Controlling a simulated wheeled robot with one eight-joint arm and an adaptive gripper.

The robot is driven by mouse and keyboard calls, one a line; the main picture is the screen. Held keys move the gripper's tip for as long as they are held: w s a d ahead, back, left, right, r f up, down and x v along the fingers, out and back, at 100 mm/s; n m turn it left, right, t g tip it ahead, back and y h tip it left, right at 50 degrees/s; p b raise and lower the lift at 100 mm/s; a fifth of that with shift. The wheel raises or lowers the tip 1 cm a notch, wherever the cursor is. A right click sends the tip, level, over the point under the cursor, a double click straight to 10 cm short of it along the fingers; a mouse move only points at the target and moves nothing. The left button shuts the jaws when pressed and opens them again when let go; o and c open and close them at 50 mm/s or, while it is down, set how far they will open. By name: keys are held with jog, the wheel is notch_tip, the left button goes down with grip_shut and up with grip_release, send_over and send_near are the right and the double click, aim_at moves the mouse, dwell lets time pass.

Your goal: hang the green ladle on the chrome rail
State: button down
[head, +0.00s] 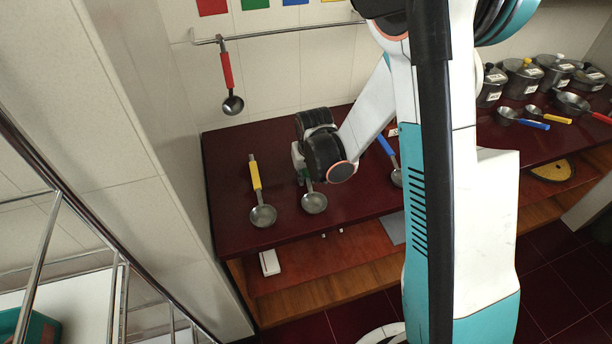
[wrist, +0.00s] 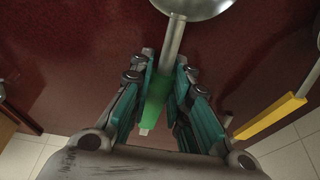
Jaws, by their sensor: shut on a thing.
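The green ladle (head: 314,202) is on or just above the dark red counter, its metal bowl toward the counter's front edge. Its green handle (wrist: 153,103) is between the fingers of my gripper (wrist: 165,88) in the wrist view, and the fingers are shut on it. In the head view my gripper (head: 301,165) is partly hidden by my wrist. The chrome rail (head: 290,33) runs along the tiled wall above the counter. A red-handled ladle (head: 227,72) hangs from its left part. I cannot tell whether the green ladle touches the counter.
A yellow-handled ladle (head: 256,185) lies left of the green one, and a blue-handled ladle (head: 388,151) lies to the right, partly behind my arm. Coloured squares (head: 255,3) are on the wall above the rail. Pots (head: 522,76) stand at the right. A wall (head: 150,120) bounds the left side.

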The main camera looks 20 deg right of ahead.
aim_at(306, 172)
jog(key=shift+r, duration=0.1)
notch_tip(306, 172, up, 20)
jog(key=p, duration=0.5)
jog(key=shift+p, duration=0.4)
jog(key=shift+f, duration=0.2)
